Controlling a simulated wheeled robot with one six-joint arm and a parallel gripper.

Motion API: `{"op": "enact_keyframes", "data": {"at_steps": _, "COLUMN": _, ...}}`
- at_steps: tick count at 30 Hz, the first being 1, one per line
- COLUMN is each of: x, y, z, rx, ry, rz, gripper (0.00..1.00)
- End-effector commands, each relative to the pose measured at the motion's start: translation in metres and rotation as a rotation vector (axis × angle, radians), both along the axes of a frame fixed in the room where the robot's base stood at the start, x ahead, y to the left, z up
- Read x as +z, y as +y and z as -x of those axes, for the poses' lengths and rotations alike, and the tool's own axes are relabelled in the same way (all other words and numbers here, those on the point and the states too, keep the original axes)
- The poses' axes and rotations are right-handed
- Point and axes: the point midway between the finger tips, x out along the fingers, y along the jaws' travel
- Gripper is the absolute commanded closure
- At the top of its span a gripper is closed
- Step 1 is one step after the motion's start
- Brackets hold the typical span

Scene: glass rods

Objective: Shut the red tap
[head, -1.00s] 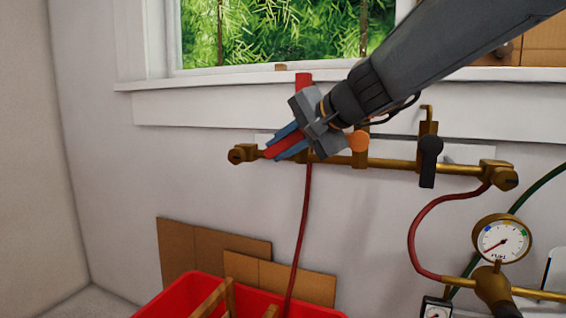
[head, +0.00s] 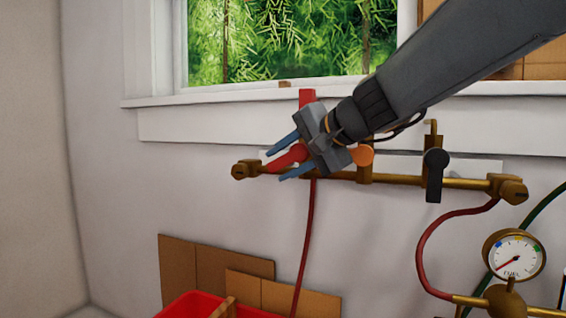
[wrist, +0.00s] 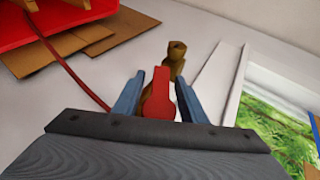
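The red tap's handle (head: 289,157) points left and slightly down, lying roughly along the brass pipe (head: 400,180). In the wrist view the red handle (wrist: 160,95) stands between my fingers, in line with the brass pipe end (wrist: 177,50) behind it. My gripper (head: 275,165) is open, with one blue finger above the handle and one below. In the wrist view my gripper (wrist: 158,80) shows a gap on each side of the handle.
An orange tap (head: 362,155) and a black-handled tap (head: 434,172) sit right of the red one on the same pipe. A gauge (head: 514,255) is at lower right. A red crate (head: 185,305) and cardboard (head: 205,270) are below. The window sill (head: 220,98) runs above.

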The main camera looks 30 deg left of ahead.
Motion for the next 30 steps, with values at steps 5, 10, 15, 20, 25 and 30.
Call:
{"op": "enact_keyframes", "data": {"at_steps": 5, "x": 0.001, "y": 0.000, "z": -0.001, "rx": -0.002, "ry": -0.001, "rz": -0.001, "gripper": 0.62}}
{"op": "enact_keyframes", "data": {"at_steps": 10, "x": 0.008, "y": -0.011, "z": 0.002, "rx": -0.002, "ry": -0.003, "rz": -0.002, "gripper": 0.62}}
{"op": "enact_keyframes", "data": {"at_steps": 15, "x": 0.021, "y": -0.035, "z": 0.009, "rx": -0.003, "ry": -0.003, "rz": -0.002, "gripper": 0.62}}
{"op": "enact_keyframes", "data": {"at_steps": 20, "x": 0.031, "y": -0.054, "z": 0.016, "rx": -0.002, "ry": -0.002, "rz": -0.001, "gripper": 0.62}}
{"op": "enact_keyframes", "data": {"at_steps": 25, "x": 0.035, "y": -0.065, "z": 0.019, "rx": -0.001, "ry": 0.000, "rz": 0.000, "gripper": 0.62}}
{"op": "enact_keyframes", "data": {"at_steps": 30, "x": 0.036, "y": -0.067, "z": 0.020, "rx": 0.000, "ry": 0.000, "rz": 0.000, "gripper": 0.62}}
